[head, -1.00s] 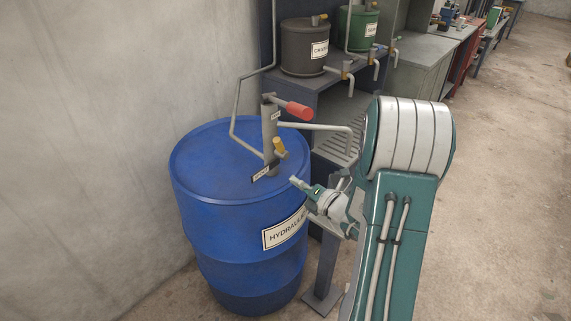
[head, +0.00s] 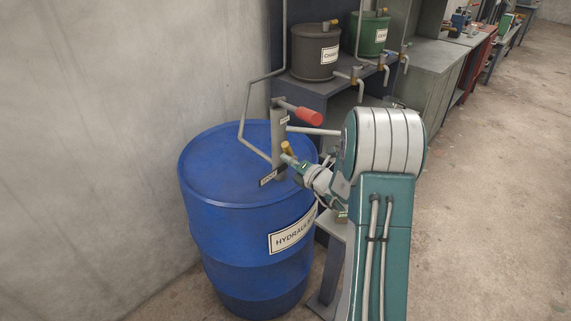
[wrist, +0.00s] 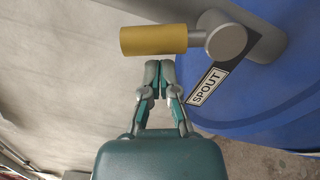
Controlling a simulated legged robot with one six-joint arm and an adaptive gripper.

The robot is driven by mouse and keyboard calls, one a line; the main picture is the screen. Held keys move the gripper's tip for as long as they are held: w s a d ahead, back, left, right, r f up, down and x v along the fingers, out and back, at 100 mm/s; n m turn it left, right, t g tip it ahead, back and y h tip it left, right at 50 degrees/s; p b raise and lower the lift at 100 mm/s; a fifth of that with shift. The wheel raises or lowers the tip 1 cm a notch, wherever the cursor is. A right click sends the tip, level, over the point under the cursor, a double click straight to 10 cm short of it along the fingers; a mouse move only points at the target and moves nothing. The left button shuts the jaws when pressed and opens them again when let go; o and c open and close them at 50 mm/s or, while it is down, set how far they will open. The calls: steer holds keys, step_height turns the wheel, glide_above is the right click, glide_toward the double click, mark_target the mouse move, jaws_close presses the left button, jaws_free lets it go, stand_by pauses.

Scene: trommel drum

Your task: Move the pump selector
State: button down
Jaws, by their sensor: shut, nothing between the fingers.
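The pump selector is a short yellow handle (head: 287,148) on the lower part of a grey upright pump (head: 279,140) on the blue drum (head: 225,165). In the wrist view the yellow handle (wrist: 153,40) lies nearly level, joined at its right to a grey round hub (wrist: 226,43). A "SPOUT" label (wrist: 207,86) is below the hub. My gripper (wrist: 159,66) is shut and empty, its fingertips just below the handle's middle in that view. I cannot tell whether they touch it. In the head view my gripper (head: 290,161) is right beside the pump.
A red-gripped pump lever (head: 308,116) and a grey spout pipe (head: 313,131) stick out to the right above my gripper. A bent pipe (head: 245,115) rises at left. A shelf with a dark can (head: 315,50) and a green can (head: 369,34) stands behind. Open floor lies right.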

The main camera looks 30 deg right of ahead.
steer(key=shift+w+d+r+m, duration=0.1)
steer(key=shift+d+r+m, duration=0.2)
steer(key=shift+m, duration=0.3)
steer(key=shift+w+d+r+m, duration=0.1)
steer(key=shift+d+r+m, duration=0.15)
steer(key=shift+m, duration=0.35)
steer(key=shift+w+d+r, duration=0.15)
steer(key=shift+d+r, duration=0.1)
steer(key=shift+d, duration=0.15)
steer(key=shift+f, duration=0.1)
